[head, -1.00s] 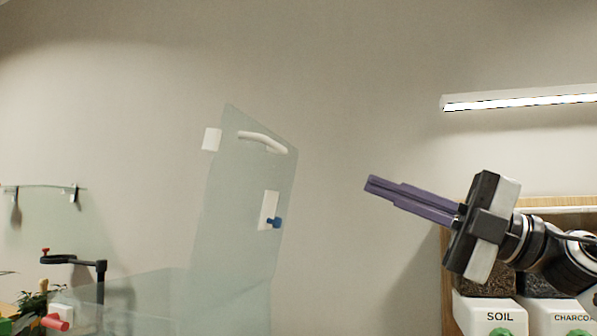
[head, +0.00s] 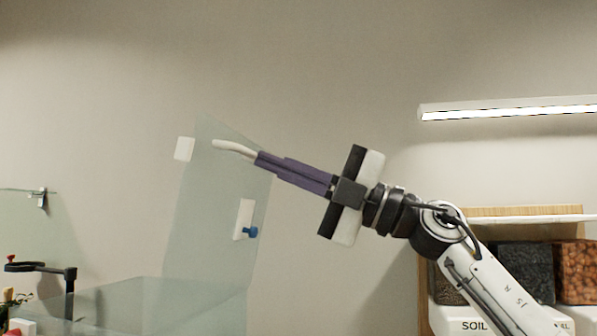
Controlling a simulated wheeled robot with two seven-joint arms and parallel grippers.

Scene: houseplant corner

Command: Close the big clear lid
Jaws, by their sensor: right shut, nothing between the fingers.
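The big clear lid (head: 210,200) stands raised, nearly upright, above the clear case (head: 140,296) at lower left. My left gripper is not in view.
A lit lamp bar (head: 505,112) is on the wall above. A black arm-like stand (head: 68,275) is at lower left. The wall between is clear.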

